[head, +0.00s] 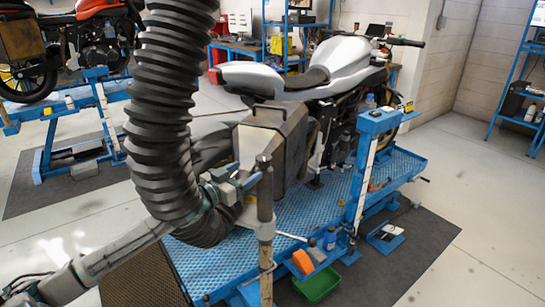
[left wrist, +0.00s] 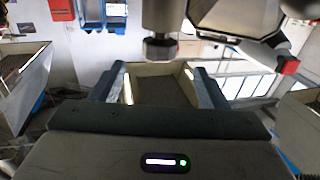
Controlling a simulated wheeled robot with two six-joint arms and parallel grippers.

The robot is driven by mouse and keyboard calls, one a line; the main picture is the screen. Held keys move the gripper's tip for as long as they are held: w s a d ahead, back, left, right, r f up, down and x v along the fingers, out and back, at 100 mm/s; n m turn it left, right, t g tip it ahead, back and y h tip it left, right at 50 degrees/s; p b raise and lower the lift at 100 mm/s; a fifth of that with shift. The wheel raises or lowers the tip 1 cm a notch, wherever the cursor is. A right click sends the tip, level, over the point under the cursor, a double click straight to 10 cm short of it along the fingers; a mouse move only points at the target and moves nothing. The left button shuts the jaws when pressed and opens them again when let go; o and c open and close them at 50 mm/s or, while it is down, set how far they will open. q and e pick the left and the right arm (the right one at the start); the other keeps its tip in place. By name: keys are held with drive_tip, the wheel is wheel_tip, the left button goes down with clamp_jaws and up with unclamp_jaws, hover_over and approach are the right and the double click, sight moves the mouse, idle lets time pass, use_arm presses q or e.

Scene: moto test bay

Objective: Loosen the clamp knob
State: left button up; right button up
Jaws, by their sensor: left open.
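My left gripper (head: 236,186) is in the middle of the head view, beside an upright post (head: 265,228) with a dark upper part. In the left wrist view its two blue-grey fingers (left wrist: 157,82) stand apart with nothing between them. A round grey metal knob (left wrist: 160,48) on a thick stem shows just beyond and above the finger gap. I take it for the clamp knob; I see no finger touching it. In the head view a small dark cap (head: 263,159) tops the post, but I cannot tell whether it is the same part. My right gripper is not in view.
A thick black corrugated hose (head: 162,110) hangs close to my left gripper. A silver motorcycle (head: 345,58) stands on a blue lift platform (head: 225,262). An orange block (head: 303,262) and a green bin (head: 318,285) are right of the post. Open floor (head: 470,240) lies at right.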

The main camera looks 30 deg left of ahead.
sight(268, 158)
use_arm(q)
drive_tip(key=shift+w+d, duration=0.15)
drive_tip(key=shift+w, duration=0.6)
drive_tip(key=shift+w+d, duration=0.1)
drive_tip(key=shift+w, duration=0.6)
drive_tip(key=w, duration=0.4)
drive_tip(key=w+p, duration=0.1)
drive_tip(key=w, duration=0.1)
drive_tip(key=shift+w+d, duration=0.25)
drive_tip(key=shift+d, duration=0.15)
drive_tip(key=shift+w+d+f, duration=0.1)
drive_tip(key=shift+w, duration=0.6)
drive_tip(key=shift+c, duration=0.2)
drive_tip(key=c, duration=0.9)
drive_tip(key=shift+c, duration=0.2)
